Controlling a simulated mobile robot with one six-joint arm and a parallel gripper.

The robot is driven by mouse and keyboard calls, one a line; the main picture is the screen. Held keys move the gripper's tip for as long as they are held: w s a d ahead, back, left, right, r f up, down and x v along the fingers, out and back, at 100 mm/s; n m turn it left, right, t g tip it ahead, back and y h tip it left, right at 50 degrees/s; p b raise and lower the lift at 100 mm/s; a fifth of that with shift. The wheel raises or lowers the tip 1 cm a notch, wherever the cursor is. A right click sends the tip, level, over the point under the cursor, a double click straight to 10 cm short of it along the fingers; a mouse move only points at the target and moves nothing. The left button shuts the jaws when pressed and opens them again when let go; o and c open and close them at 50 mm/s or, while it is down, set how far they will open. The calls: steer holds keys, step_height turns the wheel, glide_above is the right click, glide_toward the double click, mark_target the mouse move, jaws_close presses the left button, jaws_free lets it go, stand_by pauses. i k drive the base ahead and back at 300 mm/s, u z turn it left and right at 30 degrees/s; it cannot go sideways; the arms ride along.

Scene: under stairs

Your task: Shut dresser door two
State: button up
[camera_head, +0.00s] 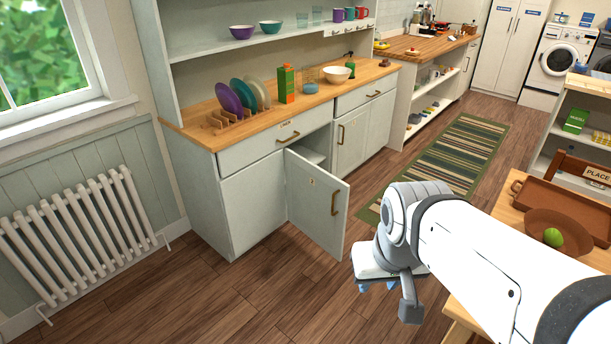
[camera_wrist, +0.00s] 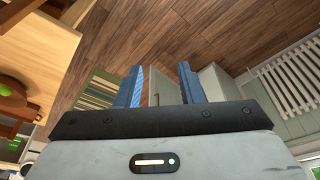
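The pale grey-green dresser (camera_head: 250,205) stands against the wall with a wooden top. One lower door (camera_head: 318,205) stands swung open into the room, with a brass handle (camera_head: 334,203) and a small label whose number I cannot read. The cabinet's inside shows partly behind it. My gripper (camera_head: 377,287) is in front of and to the right of the open door, apart from it in the head view. In the wrist view its blue fingers (camera_wrist: 159,84) are spread with nothing held; a pale panel and a brass handle (camera_wrist: 156,99) show between them, farther off.
A wooden table (camera_head: 510,215) with a brown bowl (camera_head: 570,228) and green fruit stands at the right, close to my arm. A white radiator (camera_head: 80,232) is at the left. Bare wood floor lies before the dresser; a striped rug (camera_head: 455,155) lies beyond.

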mark_target(317, 200)
steer(key=u, duration=0.15)
steer(key=i, duration=1.1)
steer(key=u, duration=0.55)
